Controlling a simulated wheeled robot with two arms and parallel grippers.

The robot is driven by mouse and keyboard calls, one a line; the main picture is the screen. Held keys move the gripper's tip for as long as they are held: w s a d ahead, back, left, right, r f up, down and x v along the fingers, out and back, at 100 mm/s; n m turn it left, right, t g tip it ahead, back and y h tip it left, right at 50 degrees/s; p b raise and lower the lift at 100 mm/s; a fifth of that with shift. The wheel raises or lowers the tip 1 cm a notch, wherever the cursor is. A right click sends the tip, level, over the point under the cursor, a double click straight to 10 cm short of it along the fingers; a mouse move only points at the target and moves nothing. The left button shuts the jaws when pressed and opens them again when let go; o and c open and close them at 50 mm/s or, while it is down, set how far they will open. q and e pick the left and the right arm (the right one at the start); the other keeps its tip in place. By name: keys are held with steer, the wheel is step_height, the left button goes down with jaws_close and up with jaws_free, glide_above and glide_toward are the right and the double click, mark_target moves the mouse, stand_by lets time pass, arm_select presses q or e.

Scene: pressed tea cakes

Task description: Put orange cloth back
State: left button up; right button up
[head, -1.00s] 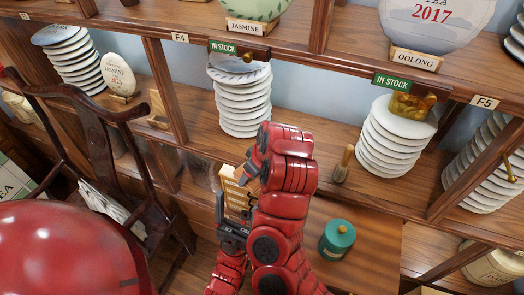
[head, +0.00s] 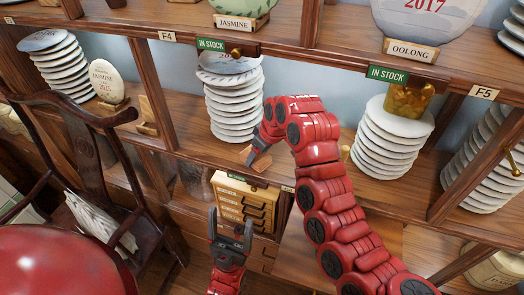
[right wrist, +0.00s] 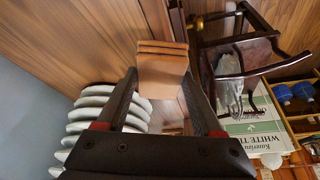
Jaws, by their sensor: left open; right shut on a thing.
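The orange cloth, a folded tan-orange block, shows between my right fingers in the right wrist view (right wrist: 162,72). In the head view the cloth (head: 264,164) is small and partly hidden by my right gripper (head: 254,157), which is shut on it near the front of the middle shelf, in front of the left plate-like stack. I cannot tell whether the cloth touches the shelf. My left gripper (head: 231,226) is open, pointing up below the shelf, in front of a light wooden rack (head: 245,203).
Stacks of pale discs stand on the shelf at left (head: 235,105) and right (head: 390,140); the right one carries an amber jar (head: 408,100). Shelf uprights (head: 150,95) divide the bays. A dark chair (head: 95,150) stands at left. Some shelf between the stacks is bare.

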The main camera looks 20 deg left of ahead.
steer(key=w+p, duration=0.1)
steer(key=w, duration=0.2)
steer(key=shift+w+a+p, duration=0.1)
steer(key=shift+p, duration=0.25)
steer(key=shift+w+f+p, duration=0.15)
steer(key=shift+w+p, duration=0.15)
steer(key=shift+w, duration=0.35)
step_height(320, 180, down, 3)
steer(key=shift+s+r+p, duration=0.1)
steer(key=shift+r+p, duration=0.05)
steer(key=shift+p, duration=1.05)
steer(key=shift+f, duration=0.4)
steer(key=shift+f, duration=0.15)
steer(key=o, duration=1)
steer(key=shift+f+b, duration=0.1)
steer(key=shift+b, duration=0.2)
steer(key=o, duration=0.4)
steer(key=shift+o, duration=0.2)
